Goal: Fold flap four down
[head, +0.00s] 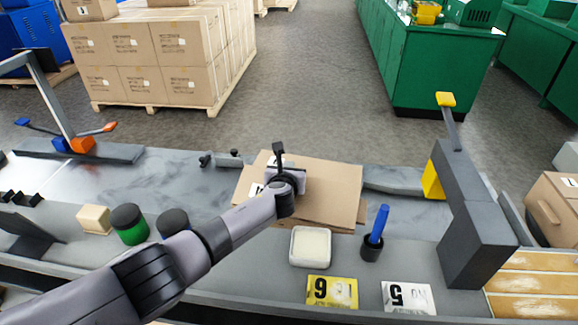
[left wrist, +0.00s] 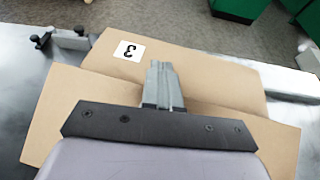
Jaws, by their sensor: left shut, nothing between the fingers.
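A brown cardboard carton (head: 335,190) lies on the grey bench, with its flaps seen from above as broad, nearly flat panels. In the left wrist view a flap with a white label reading 3 (left wrist: 225,77) lies across the far side, over another brown panel (left wrist: 60,105). No label reading 4 shows, so I cannot tell which panel is flap four. My left gripper (head: 287,175) is over the carton's left part. Its fingers (left wrist: 163,85) are shut and empty, above or against the cardboard; contact is unclear. My arm hides part of the carton. My right gripper is not in view.
A dark grey post with a yellow-tipped lever (head: 470,215) stands right.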

